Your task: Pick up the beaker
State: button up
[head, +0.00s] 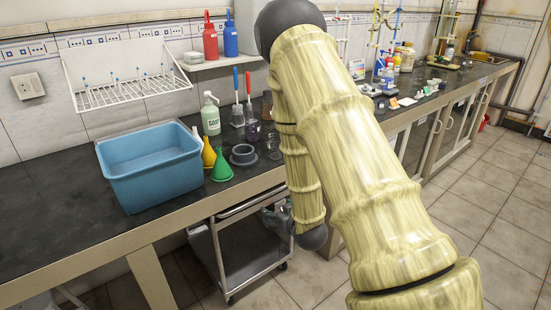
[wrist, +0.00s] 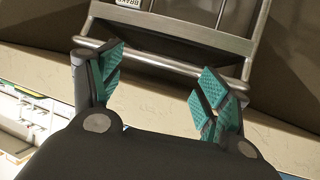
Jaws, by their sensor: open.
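My gripper (wrist: 160,88) is open and empty, its teal-padded fingers spread apart in the wrist view. A metal cart frame (wrist: 175,37) lies beyond the fingertips there. In the head view my arm hangs in front of the bench edge and hides most of the gripper. A clear glass vessel (head: 273,146), perhaps the beaker, stands on the dark bench, partly hidden by my arm. A small vessel with purple liquid (head: 253,131) stands just left of it. No beaker shows in the wrist view.
A blue basin (head: 150,190) stands on the left of the bench. Yellow (head: 208,154) and green funnels (head: 221,170), grey rings (head: 243,155) and a wash bottle (head: 210,115) crowd beside it. A metal cart (head: 240,225) is under the bench. Floor is free at right.

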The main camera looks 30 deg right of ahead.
aim_at(275, 145)
jog(key=w+d+r+t, duration=0.1)
jog(key=w+d+r, duration=0.1)
jog(key=w+r, duration=0.1)
jog(key=w+d+r+t+b, duration=0.1)
jog(key=w+d+r+t, duration=0.1)
jog(key=r, duration=0.4)
jog(key=w+d+r+t+b, duration=0.1)
jog(key=w+d+r+t, duration=0.1)
jog(key=w+d+r, duration=0.2)
jog(key=shift+w+d+r+h, duration=0.15)
jog(key=shift+w+r+h, duration=0.15)
jog(key=shift+w+r, duration=0.25)
jog(key=shift+w+d+r, duration=0.1)
jog(key=shift+w+d, duration=0.1)
jog(key=shift+w, duration=1.3)
jog(key=shift+w+d, duration=0.2)
jog(key=shift+w, duration=1.3)
jog(key=c, duration=1.2)
jog(key=shift+r, duration=0.15)
